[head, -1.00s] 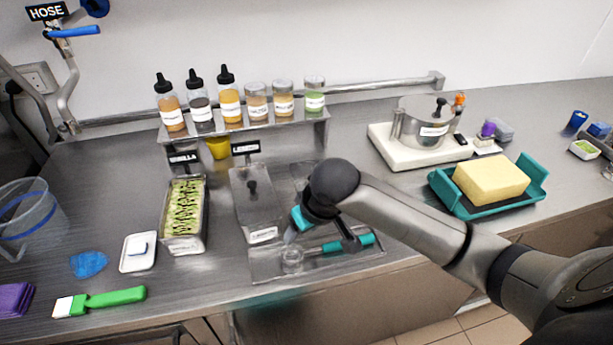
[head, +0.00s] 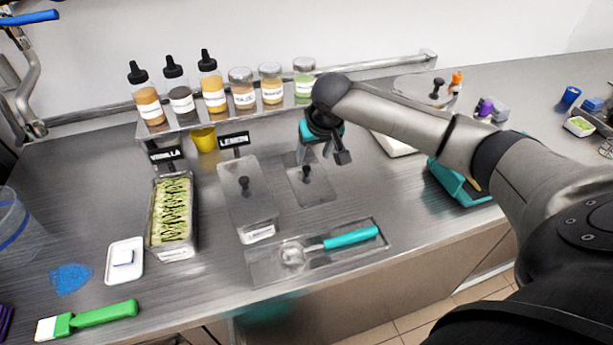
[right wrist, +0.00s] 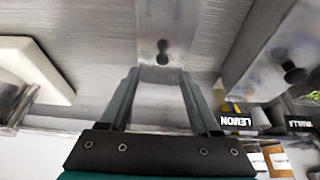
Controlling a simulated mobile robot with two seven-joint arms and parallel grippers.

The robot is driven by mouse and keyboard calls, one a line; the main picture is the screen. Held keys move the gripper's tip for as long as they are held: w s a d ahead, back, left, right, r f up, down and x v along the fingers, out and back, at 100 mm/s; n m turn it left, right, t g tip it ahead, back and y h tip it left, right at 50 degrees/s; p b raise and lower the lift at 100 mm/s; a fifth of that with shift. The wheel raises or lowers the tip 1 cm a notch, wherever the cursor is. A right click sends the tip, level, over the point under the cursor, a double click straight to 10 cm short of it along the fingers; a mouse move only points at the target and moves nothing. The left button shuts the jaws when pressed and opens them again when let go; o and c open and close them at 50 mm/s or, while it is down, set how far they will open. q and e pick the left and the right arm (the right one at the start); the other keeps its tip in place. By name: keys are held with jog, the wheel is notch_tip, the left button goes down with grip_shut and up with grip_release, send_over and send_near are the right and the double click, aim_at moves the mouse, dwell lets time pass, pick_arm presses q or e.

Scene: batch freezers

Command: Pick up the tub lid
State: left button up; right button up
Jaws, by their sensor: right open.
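A flat grey metal tub lid (head: 314,192) with a small black knob lies on the counter, right of the lemon tub (head: 252,210). My right gripper (head: 325,160) is open and empty, just above and behind the lid's knob in the head view. In the right wrist view the open gripper (right wrist: 160,75) points at the lid (right wrist: 165,22), with the knob in line with the gap between the fingers. I cannot tell the exact height above the knob. The lemon tub carries its own lid with a black knob. My left gripper is out of view.
A metal tray with a teal-handled scoop (head: 350,237) lies in front. A green-filled vanilla tub (head: 170,215) stands left. A shelf (head: 190,127) of bottles and jars runs behind. My right arm hides part of the white scale (head: 395,145) and teal tray (head: 455,185).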

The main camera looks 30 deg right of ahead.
aim_at(307, 167)
jog(key=shift+w+a+b+x, duration=0.15)
jog(key=shift+b+x, duration=0.25)
jog(key=shift+x, duration=1.45)
jog(key=shift+w+a+b+x, duration=0.1)
jog(key=shift+b+x, duration=0.25)
jog(key=shift+x, duration=1.55)
jog(key=shift+r, duration=0.15)
jog(key=shift+c, duration=0.3)
jog(key=shift+d, duration=0.1)
grip_shut()
